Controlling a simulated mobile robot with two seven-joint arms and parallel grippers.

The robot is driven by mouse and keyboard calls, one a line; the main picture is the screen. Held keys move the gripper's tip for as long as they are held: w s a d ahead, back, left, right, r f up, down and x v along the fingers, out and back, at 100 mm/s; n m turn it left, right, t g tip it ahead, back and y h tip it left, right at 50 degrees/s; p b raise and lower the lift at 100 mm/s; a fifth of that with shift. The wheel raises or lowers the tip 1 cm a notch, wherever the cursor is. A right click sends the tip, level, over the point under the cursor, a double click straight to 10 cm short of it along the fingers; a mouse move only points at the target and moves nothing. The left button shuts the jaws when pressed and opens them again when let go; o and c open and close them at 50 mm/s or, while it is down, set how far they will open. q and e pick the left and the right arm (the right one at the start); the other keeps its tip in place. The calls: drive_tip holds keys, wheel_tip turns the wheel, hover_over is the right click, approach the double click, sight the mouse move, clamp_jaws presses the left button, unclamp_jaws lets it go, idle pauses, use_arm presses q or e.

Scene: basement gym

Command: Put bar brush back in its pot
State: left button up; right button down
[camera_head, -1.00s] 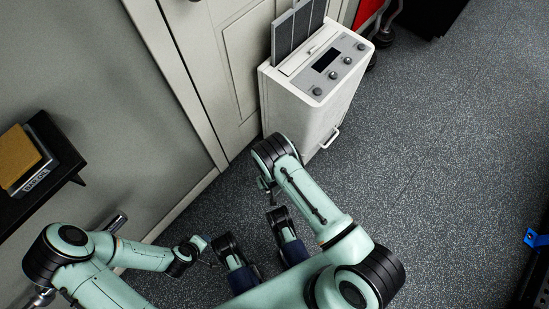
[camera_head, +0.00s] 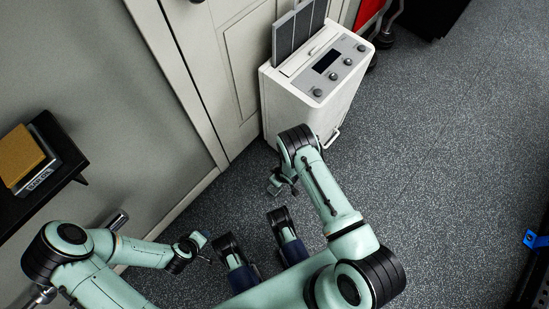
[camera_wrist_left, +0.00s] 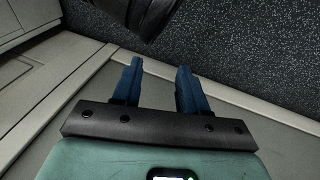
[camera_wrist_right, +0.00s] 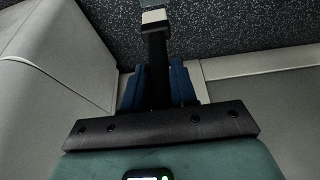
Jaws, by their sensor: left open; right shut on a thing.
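My right gripper (camera_wrist_right: 158,68) is shut on the bar brush (camera_wrist_right: 153,42), which shows in the right wrist view as a black handle with a pale block near its far end. The brush points away between the blue fingers, above the dark floor. In the head view my right gripper (camera_head: 279,184) hangs in front of the white cabinet, small and partly hidden by its wrist; the brush cannot be made out clearly there. My left gripper (camera_wrist_left: 159,73) is open and empty, near the left wall; it also shows in the head view (camera_head: 203,245). No pot can be recognised.
A white cabinet (camera_head: 300,105) with knobs stands against the door (camera_head: 235,60). A black wall shelf (camera_head: 62,165) with books (camera_head: 25,160) is at the left. A blue item (camera_head: 535,238) sits at the right edge.

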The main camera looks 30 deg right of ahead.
wheel_tip(320, 180, down, 6)
drive_tip(key=b, duration=0.4)
drive_tip(key=shift+b, duration=0.3)
use_arm(q)
drive_tip(key=s+a+f+g, duration=0.1)
drive_tip(key=s+f+g, duration=0.2)
drive_tip(key=s+f, duration=0.5)
drive_tip(key=shift+s+a+n+g+b, duration=0.3)
drive_tip(key=shift+s+a+g+b, duration=0.1)
drive_tip(key=shift+s, duration=0.55)
use_arm(e)
drive_tip(key=shift+f, duration=0.35)
use_arm(q)
drive_tip(key=shift+f, duration=0.1)
drive_tip(key=shift+f, duration=0.1)
use_arm(e)
drive_tip(key=shift+f, duration=0.2)
drive_tip(key=shift+f+b, duration=0.45)
drive_tip(key=shift+f, duration=2.4)
drive_tip(key=c, duration=0.8)
unclamp_jaws()
use_arm(q)
drive_tip(key=shift+w+f, duration=0.15)
drive_tip(key=shift+f, duration=0.1)
